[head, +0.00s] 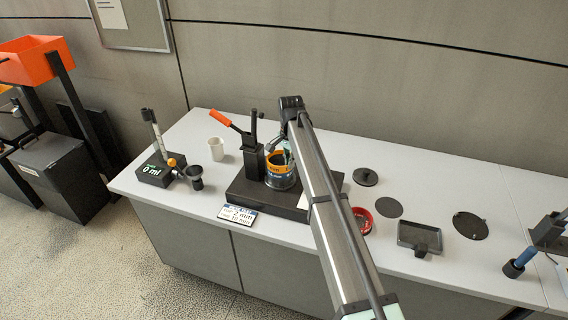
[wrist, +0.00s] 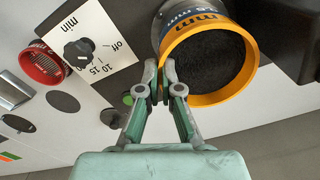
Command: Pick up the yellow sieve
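The yellow sieve (head: 284,154) sits on top of a stack with a blue band on the black machine in the head view. In the wrist view its yellow rim (wrist: 213,98) is large at upper right, with dark granular material inside. My gripper (wrist: 160,72) is at the left side of this rim. One fingertip is outside the rim and the other overlaps its inner side. The fingers are nearly together, with the rim wall between them. In the head view my gripper (head: 287,152) is largely hidden by my arm at the stack.
The black machine (head: 244,190) has an orange-handled lever (head: 221,118) beside the stack. A red ring (head: 362,220), dark discs (head: 470,225) and a black tray (head: 419,237) lie right.

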